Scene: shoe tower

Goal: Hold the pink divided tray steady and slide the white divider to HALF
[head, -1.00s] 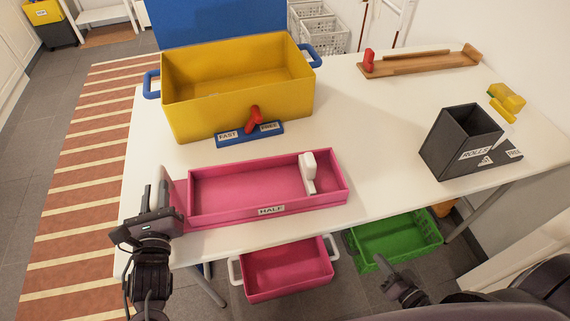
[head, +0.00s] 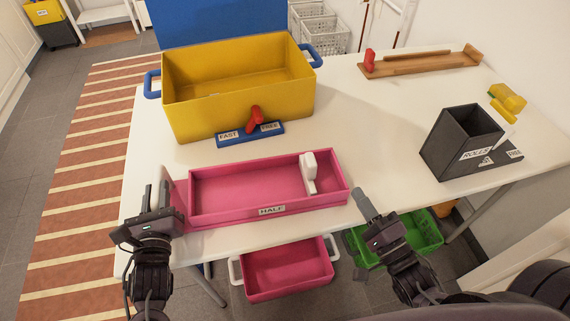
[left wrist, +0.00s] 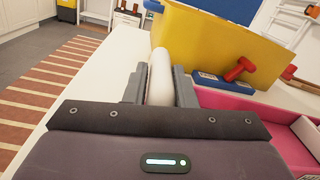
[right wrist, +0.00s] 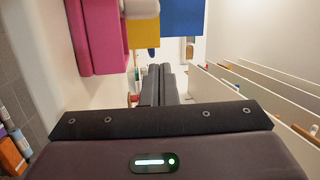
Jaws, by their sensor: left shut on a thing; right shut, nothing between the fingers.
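The pink divided tray (head: 240,188) lies on the white table near its front edge, with a HALF label (head: 271,210) at the middle of its front wall. The white divider (head: 309,172) stands upright across the tray near its right end. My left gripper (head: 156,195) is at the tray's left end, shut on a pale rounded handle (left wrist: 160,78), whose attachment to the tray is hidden. My right gripper (head: 362,202) is shut and empty, just off the tray's right front corner and apart from the divider. The tray also shows in the right wrist view (right wrist: 97,40).
A yellow bin (head: 235,100) with blue handles stands behind the tray, with a blue FAST/FREE base and red lever (head: 255,119) before it. A dark ROLLS box (head: 460,145) stands to the right. Pink (head: 290,270) and green (head: 425,232) crates sit below the table edge.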

